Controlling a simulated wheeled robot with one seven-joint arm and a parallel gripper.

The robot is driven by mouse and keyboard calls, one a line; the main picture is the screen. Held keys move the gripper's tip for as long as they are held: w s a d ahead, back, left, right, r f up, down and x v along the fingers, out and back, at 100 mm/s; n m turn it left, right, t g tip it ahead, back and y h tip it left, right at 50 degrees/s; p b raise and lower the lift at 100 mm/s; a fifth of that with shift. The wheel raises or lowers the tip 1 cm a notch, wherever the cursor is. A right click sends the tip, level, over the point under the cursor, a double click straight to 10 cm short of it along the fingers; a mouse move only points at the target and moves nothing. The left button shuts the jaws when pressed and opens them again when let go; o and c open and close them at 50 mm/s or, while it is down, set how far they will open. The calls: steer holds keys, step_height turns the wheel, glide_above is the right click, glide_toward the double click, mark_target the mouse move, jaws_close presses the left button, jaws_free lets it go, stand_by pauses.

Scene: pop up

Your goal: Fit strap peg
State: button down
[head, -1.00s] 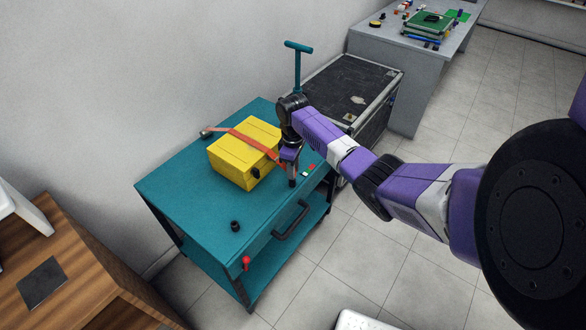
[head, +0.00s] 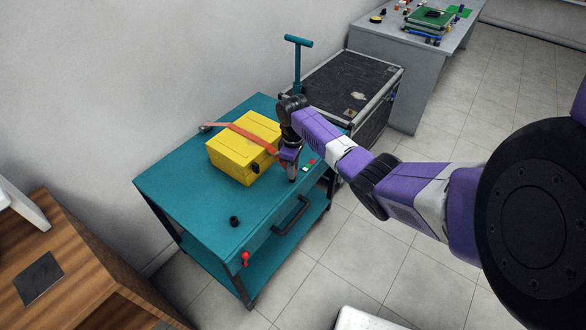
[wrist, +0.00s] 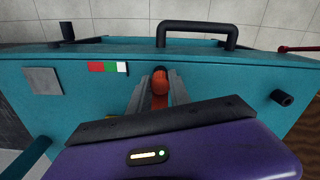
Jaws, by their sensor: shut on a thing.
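The yellow box (head: 237,158) sits on the teal cart top (head: 190,185). An orange strap (head: 250,136) runs across it, from a metal end (head: 207,127) at the back left towards my gripper. My gripper (head: 291,177) is low over the cart top, just right of the box. In the wrist view my gripper (wrist: 158,82) is shut on the orange-red strap end (wrist: 159,87), which shows between the fingers. A short black hollow cylinder (head: 234,221) stands on the cart top near the front left; it also shows in the wrist view (wrist: 282,97).
A teal T-shaped post (head: 298,65) rises at the back, near a black case (head: 340,88). The cart top between box and cylinder is clear.

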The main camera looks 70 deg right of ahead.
steer(key=c, duration=1.1)
jaws_free()
steer(key=shift+r, duration=3.85)
